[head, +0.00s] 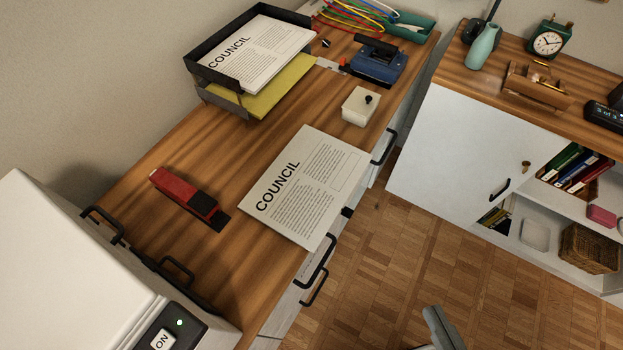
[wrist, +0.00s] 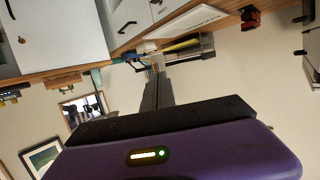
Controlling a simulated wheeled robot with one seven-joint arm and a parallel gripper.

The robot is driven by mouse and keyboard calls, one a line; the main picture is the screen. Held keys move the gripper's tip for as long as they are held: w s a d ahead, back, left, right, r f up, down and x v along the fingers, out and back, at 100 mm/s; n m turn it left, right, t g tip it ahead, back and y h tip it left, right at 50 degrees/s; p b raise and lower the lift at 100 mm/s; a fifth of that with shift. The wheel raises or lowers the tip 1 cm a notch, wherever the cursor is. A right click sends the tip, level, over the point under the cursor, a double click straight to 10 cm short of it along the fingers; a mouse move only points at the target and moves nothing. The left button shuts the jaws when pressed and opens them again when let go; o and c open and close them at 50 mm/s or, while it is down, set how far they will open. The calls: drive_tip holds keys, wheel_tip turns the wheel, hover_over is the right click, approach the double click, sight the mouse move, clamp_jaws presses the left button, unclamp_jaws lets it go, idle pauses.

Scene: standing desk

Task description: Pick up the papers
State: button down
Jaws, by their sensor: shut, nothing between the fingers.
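White printed papers (head: 306,187) headed "COUNCIL" lie flat on the wooden desk, with their near right edge reaching over the desk's front edge. In the wrist view, which is upside down, the papers (wrist: 188,22) show as a thin white sheet near the top. A similar "COUNCIL" sheet (head: 262,54) lies in the upper level of a black letter tray (head: 222,82). My gripper (wrist: 154,78) is shut and empty in the wrist view, apart from the papers and pointing toward the desk area.
A red stapler (head: 184,195) lies left of the papers; a cream box (head: 361,106) and blue hole punch (head: 378,62) stand behind. A white printer (head: 70,265) fills the lower left. Black handles (head: 316,262) stick out from the desk front.

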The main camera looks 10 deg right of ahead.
drive_tip(key=c, duration=1.6)
unclamp_jaws()
drive_tip(key=shift+a+f+y, duration=0.2)
drive_tip(key=shift+a+y, duration=0.05)
drive_tip(key=shift+y, duration=0.05)
drive_tip(key=shift+o, duration=0.7)
drive_tip(key=w+f+n+y+b, duration=0.1)
drive_tip(key=f+n, duration=0.1)
drive_tip(key=w+f+n+y+b, duration=0.1)
drive_tip(key=n+y+b, duration=0.1)
drive_tip(key=shift+w+a+f, duration=0.1)
drive_tip(key=shift+a+f, duration=0.1)
drive_tip(key=shift+f, duration=0.2)
drive_tip(key=w+d+f+n+g+y+b, duration=0.1)
drive_tip(key=w+d+f+n+y+b, duration=0.25)
drive_tip(key=w+n, duration=0.45)
drive_tip(key=w+d+f+n+g+y+b, duration=0.2)
drive_tip(key=w+f+n+y, duration=0.2)
drive_tip(key=w+n, duration=0.4)
drive_tip(key=w+d+f+n+g+y+b, duration=0.1)
drive_tip(key=w+d+f+n+y+b, duration=0.15)
drive_tip(key=w+n, duration=0.55)
drive_tip(key=f+x, duration=0.1)
drive_tip(key=x, duration=0.7)
drive_tip(key=shift+s+a+y, duration=0.3)
drive_tip(key=shift+s+a, duration=0.05)
